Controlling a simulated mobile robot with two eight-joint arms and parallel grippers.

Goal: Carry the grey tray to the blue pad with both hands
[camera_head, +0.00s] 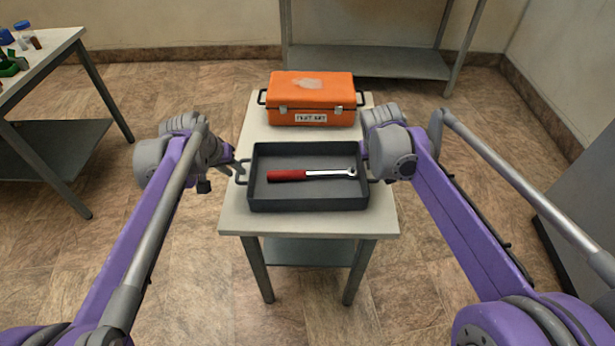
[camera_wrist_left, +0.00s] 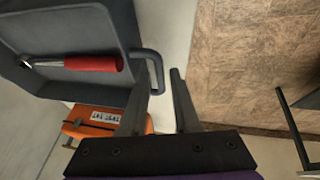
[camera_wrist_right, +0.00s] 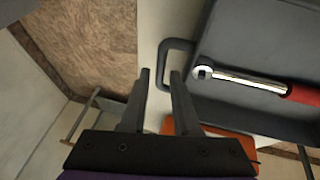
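The grey tray (camera_head: 308,204) sits on a small white-topped table, with a red-handled ratchet (camera_head: 290,176) lying in it. My left gripper (camera_head: 230,165) is at the tray's left handle (camera_head: 240,172). In the left wrist view its fingers (camera_wrist_left: 162,74) are apart, with the handle bar (camera_wrist_left: 158,66) between or just beyond their tips. My right gripper is mostly hidden behind its wrist in the head view. In the right wrist view its fingers (camera_wrist_right: 160,71) are apart, with the other handle (camera_wrist_right: 163,62) between or just beyond the tips. I see no blue pad.
An orange case (camera_head: 310,98) stands behind the tray on the same table (camera_head: 310,222). A side bench (camera_head: 45,50) with small bottles is at the far left. A grey shelf (camera_head: 370,62) stands at the back, and a grey cabinet (camera_head: 585,235) at the right. Floor shows around the table.

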